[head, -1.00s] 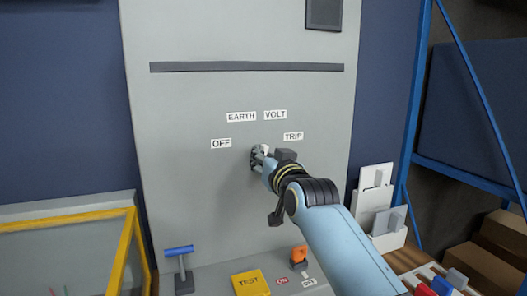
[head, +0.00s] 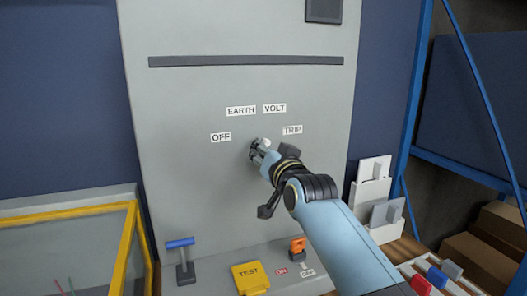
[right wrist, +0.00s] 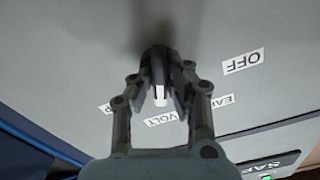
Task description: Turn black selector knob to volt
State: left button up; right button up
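The black selector knob (right wrist: 156,62) is on the grey panel (head: 190,100), with a white pointer (right wrist: 160,95) that points toward the VOLT label (right wrist: 165,118) in the right wrist view. The VOLT label (head: 275,108) sits right of EARTH (head: 241,111); OFF (head: 221,137) is on the left and TRIP (head: 292,130) on the right. My right gripper (right wrist: 161,88) has its fingers on both sides of the knob and looks shut on it. In the head view my right gripper (head: 258,149) mostly hides the knob. My left gripper is not in view.
Below stand a blue-handled lever (head: 181,260), a yellow TEST block (head: 250,277) and an orange switch (head: 298,246). A yellow-framed case (head: 128,245) is at lower left. White holders (head: 371,185) and a blue rack (head: 412,110) are on the right.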

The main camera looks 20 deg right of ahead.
jog(key=o, duration=0.5)
jog(key=shift+c, duration=0.2)
jog(key=s, duration=1.2)
jog(key=shift+d, duration=0.2)
